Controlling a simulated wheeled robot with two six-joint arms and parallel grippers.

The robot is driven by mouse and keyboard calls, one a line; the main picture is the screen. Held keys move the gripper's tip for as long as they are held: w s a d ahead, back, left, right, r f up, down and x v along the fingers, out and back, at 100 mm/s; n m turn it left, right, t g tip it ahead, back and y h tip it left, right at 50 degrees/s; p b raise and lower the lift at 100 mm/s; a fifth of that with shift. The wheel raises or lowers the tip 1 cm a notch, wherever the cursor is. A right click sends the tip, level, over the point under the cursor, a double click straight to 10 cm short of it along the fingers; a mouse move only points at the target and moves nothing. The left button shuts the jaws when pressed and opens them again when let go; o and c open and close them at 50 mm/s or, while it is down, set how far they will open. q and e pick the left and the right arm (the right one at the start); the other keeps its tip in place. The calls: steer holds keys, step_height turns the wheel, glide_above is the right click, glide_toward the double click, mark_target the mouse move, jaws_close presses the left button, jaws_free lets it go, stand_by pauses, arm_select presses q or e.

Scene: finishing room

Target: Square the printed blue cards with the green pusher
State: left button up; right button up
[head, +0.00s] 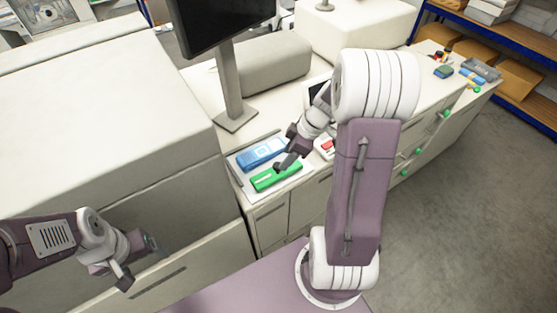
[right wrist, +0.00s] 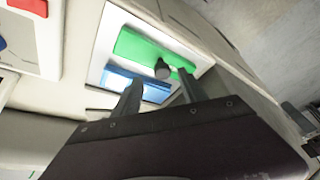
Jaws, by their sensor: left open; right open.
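The blue cards (head: 262,153) lie at the back of a white tray (head: 235,172) on the counter, with a pale print on top. The green pusher (head: 265,182) lies in front of them in the tray. My right gripper (head: 284,164) is open just above the pusher. In the right wrist view the pusher (right wrist: 140,45) has a dark round knob (right wrist: 162,70) that appears between the open fingertips (right wrist: 160,77); contact cannot be told. The blue cards (right wrist: 155,93) show partly behind the fingers. My left gripper (head: 138,264) is open and empty, low at left, away from the tray.
A monitor on a stand (head: 234,118) rises behind the tray. A red item (head: 327,146) sits right of the tray, partly hidden by my right arm. A large pale machine (head: 100,110) fills the left. Small coloured items (head: 444,71) lie at the counter's far right end.

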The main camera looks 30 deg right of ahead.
mark_target(278, 164)
steer(key=a+f, duration=0.1)
steer(key=w+f, duration=0.1)
steer(key=a+f, duration=0.1)
steer(key=shift+w+a+f, duration=0.3)
steer(key=shift+a+f, duration=0.05)
steer(key=shift+f, duration=0.05)
steer(key=shift+d+f+p, duration=0.15)
steer(key=shift+f+p, duration=0.1)
steer(key=shift+p, duration=0.05)
steer(key=shift+s+d+f, duration=0.1)
steer(key=shift+s+d, duration=0.1)
steer(key=shift+d, duration=0.15)
steer(key=shift+w+a, duration=0.15)
steer(key=shift+a, duration=0.1)
jaws_close()
arm_select(q)
steer(key=shift+w+a+r, duration=0.15)
steer(key=shift+a+r, duration=0.2)
steer(key=shift+r, duration=0.05)
arm_select(e)
steer(key=shift+w, duration=0.1)
steer(key=w, duration=0.2)
steer(key=w+b, duration=0.1)
steer(key=w, duration=0.4)
steer(key=shift+w+a, duration=0.1)
steer(key=shift+a, duration=0.15)
steer(key=shift+w, duration=0.1)
arm_select(q)
steer(key=shift+f, duration=0.55)
